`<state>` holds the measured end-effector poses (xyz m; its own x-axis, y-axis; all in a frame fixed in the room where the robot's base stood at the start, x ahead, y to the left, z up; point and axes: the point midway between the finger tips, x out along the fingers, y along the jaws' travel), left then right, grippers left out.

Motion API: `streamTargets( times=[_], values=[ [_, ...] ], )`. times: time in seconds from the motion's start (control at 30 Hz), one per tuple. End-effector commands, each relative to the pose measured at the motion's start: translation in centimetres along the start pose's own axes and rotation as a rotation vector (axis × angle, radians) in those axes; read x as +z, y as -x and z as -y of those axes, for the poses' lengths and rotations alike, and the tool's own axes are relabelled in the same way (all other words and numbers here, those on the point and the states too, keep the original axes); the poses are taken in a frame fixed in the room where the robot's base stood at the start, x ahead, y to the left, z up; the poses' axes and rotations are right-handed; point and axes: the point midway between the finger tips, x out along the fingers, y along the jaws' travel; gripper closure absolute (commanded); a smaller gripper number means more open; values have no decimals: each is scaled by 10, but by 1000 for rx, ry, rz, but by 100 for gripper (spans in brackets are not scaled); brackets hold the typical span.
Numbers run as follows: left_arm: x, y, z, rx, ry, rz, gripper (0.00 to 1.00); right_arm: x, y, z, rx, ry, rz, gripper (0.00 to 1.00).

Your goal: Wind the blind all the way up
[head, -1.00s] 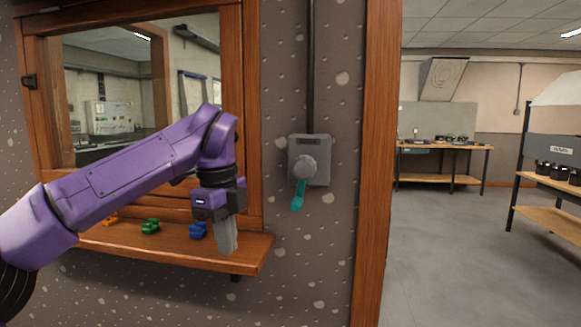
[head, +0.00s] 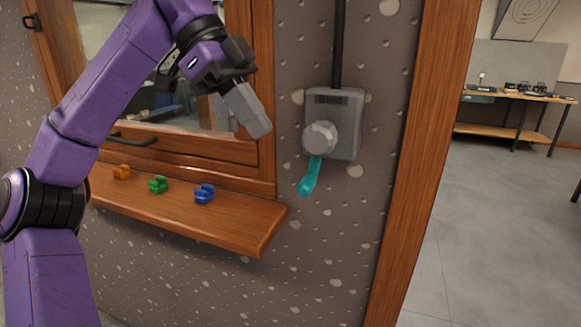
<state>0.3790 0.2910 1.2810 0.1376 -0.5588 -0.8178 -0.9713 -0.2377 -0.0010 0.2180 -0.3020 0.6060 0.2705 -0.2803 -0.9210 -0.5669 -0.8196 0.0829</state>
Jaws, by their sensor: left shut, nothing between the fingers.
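A grey wall box (head: 346,104) with a dark label is mounted on the speckled wall, with a black conduit running up from it. A round grey hub (head: 320,138) sticks out of its front. A teal crank handle (head: 310,176) hangs down from the hub, tilted slightly left. My left gripper (head: 257,122) is shut and empty, its fingers pointing down and right. It is left of the hub and apart from it and the handle. The blind itself cannot be made out. My right gripper is out of view.
A wooden ledge (head: 230,225) below the window bears orange (head: 122,172), green (head: 158,185) and blue (head: 204,194) small objects. The window frame (head: 264,60) stands behind my left arm. A wooden post (head: 425,150) stands right of the box. Open floor lies beyond.

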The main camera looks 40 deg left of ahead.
Motion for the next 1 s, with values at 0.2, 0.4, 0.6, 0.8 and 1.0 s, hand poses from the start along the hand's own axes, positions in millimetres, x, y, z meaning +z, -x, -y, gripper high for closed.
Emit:
streamTargets(
  times=[0.2,0.4,0.6,0.8,1.0],
  values=[
    [-2,-48,0,4,-2,3,100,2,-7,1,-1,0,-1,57],
    [-8,-72,0,3,-3,0,100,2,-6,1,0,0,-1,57],
    [-10,-77,1,2,-3,-1,100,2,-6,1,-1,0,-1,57],
    [-10,-78,1,2,-3,-1,100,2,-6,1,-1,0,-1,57],
    [-5,-93,1,1,-4,-53,100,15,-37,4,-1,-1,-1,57]
  ],
)
